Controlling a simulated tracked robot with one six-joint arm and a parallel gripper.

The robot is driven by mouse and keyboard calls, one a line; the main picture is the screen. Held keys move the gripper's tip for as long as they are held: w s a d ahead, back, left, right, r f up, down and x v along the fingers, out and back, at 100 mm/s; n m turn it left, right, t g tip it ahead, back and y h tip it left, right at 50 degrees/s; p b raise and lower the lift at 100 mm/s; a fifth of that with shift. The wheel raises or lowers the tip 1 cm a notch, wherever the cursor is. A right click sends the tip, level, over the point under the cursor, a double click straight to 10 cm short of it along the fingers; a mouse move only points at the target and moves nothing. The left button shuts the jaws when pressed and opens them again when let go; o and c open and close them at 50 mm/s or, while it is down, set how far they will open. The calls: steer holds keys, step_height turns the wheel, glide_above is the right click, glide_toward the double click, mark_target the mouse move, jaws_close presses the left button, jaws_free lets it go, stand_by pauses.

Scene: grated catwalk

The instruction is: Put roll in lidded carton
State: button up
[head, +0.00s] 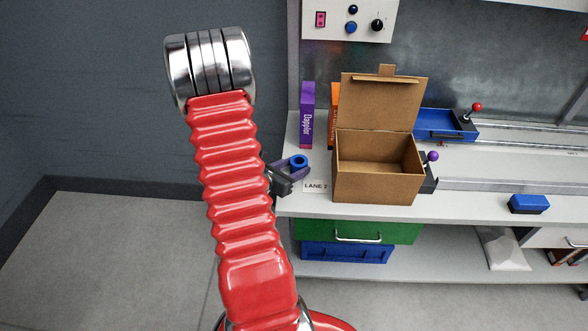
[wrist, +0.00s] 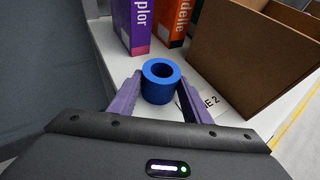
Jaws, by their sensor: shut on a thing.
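The blue roll (wrist: 161,88) stands with its hole facing up between the two purple fingers of my gripper (wrist: 155,98) in the wrist view. The fingers are shut on its sides. In the head view my gripper (head: 284,172) and the roll (head: 299,161) show just right of my red arm, at the bench's left end. The lidded carton (head: 376,178) is brown cardboard and stands on the bench to the right of the roll. Its lid (head: 383,102) is raised at the back and the inside looks empty. Whether the roll touches the bench is unclear.
A purple box (head: 307,115) and an orange box (head: 334,113) stand behind, left of the carton. A "LANE 2" label (head: 315,187) lies by the bench's front edge. A blue tray (head: 445,123) and a blue block (head: 529,204) are to the right. A wall is at left.

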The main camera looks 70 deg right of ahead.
steer(key=shift+f, duration=0.1)
steer(key=o, duration=1.1)
steer(key=v, duration=1.2)
steer(key=shift+w, duration=0.1)
stand_by(0.3)
